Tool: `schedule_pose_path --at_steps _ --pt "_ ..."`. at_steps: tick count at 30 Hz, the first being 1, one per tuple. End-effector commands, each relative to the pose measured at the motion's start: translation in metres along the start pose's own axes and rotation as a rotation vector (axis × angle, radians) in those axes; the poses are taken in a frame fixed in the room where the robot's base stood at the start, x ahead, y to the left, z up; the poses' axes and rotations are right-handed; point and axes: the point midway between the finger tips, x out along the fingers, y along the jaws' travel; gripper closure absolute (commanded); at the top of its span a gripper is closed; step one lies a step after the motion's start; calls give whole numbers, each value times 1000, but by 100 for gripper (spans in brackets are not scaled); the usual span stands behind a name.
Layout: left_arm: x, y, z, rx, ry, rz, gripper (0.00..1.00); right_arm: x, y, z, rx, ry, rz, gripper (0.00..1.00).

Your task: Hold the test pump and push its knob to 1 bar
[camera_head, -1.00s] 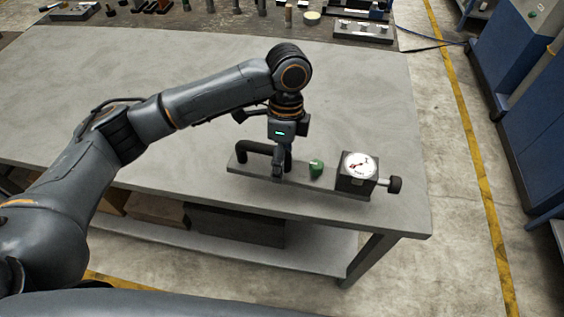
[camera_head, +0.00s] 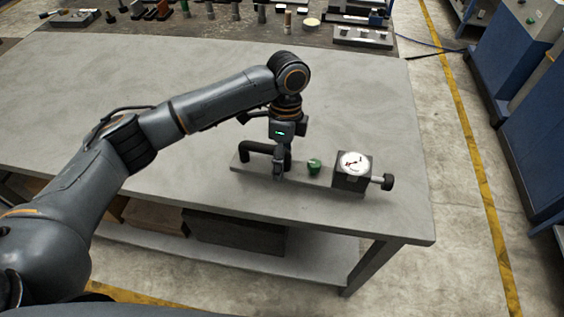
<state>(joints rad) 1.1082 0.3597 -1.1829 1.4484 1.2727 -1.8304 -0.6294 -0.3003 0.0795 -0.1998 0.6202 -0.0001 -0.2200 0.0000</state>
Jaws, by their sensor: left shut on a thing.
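The test pump (camera_head: 318,178) is a flat grey bar on the table near its front right. It carries a black arched handle (camera_head: 258,148) at its left, a small green part (camera_head: 314,167), and a dark box with a round white gauge (camera_head: 354,162) at its right. A black knob (camera_head: 387,182) sticks out from the box's right side on a short pale shaft. My left gripper (camera_head: 281,172) points down and is shut on the pump at the right leg of the handle. Its fingertips partly hide that leg. The gauge reading is too small to tell. My right gripper is out of view.
The grey table (camera_head: 120,85) is clear left of the pump and behind it. Several small tools and parts stand on a dark surface (camera_head: 225,28) at the back. Boxes sit on the shelf below. Blue cabinets (camera_head: 510,60) stand across the floor at right.

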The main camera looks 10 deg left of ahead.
Motion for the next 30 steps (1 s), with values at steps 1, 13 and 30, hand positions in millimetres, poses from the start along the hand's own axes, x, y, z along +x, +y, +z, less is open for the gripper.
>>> schedule_pose_path --at_steps 1,13,30 --pt "0 -3 0 1 3 -3 100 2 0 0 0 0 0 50" --pt "11 -22 3 1 4 -3 100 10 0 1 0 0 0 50" --pt "16 -32 6 2 3 -3 100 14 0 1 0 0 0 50"
